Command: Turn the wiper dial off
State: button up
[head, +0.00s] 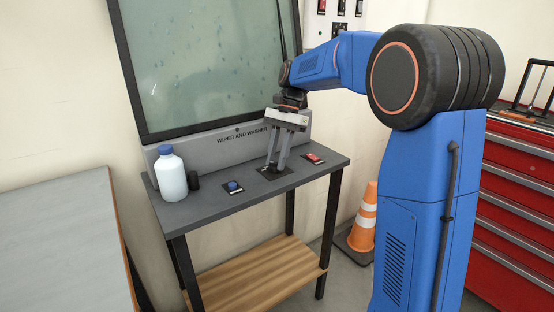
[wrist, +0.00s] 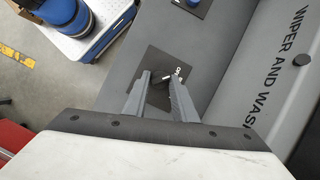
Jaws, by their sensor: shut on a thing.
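The wiper dial (wrist: 157,82) is a small dark knob with a white pointer mark. It sits on a dark square plate (wrist: 158,62) with white lettering, partly covered by a finger and too small to read surely. My gripper (wrist: 160,78) points down at the plate, its two grey fingers on either side of the dial, shut on it. In the head view my gripper (head: 272,168) is over the middle of the grey bench top, and the dial is mostly hidden by the fingers. The dial plate (head: 284,175) shows around the fingertips.
On the bench (head: 215,205), a blue button (head: 233,186) is left of the dial and a red switch (head: 313,157) is right. A white bottle (head: 171,176) and a black cylinder (head: 193,180) stand at the left. A windshield panel (head: 205,65) rises behind. An orange cone (head: 363,220) stands on the floor.

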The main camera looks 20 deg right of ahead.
jog(key=shift+n, duration=0.4)
jog(key=o, duration=1)
jog(key=shift+r, duration=0.1)
jog(key=v, duration=1.7)
jog(key=shift+w+r, duration=0.1)
jog(key=shift+w, duration=0.1)
jog(key=shift+a, duration=0.1)
jog(key=s+f+n+t+h, duration=0.15)
jog(key=s+f, duration=0.35)
jog(key=s, duration=0.5)
jog(key=s+f+n+t, duration=0.2)
jog(key=s+f+n, duration=0.15)
jog(key=s, duration=0.65)
jog(key=s+f+n+t+h, duration=0.15)
jog(key=s+f, duration=0.35)
jog(key=s, duration=0.5)
jog(key=s+f+n+t, duration=0.1)
jog(key=s+f, duration=0.1)
jog(key=f, duration=0.1)
jog(key=s+d+f+n, duration=0.1)
jog(key=s+f, duration=0.2)
jog(key=f, duration=0.1)
jog(key=s+f+n+t, duration=0.1)
jog(key=s+f, duration=0.2)
jog(key=shift+s+d+f+t+h, duration=0.15)
jog(key=shift+s+f+t+h, duration=0.05)
jog(key=shift+f+t+h, duration=0.1)
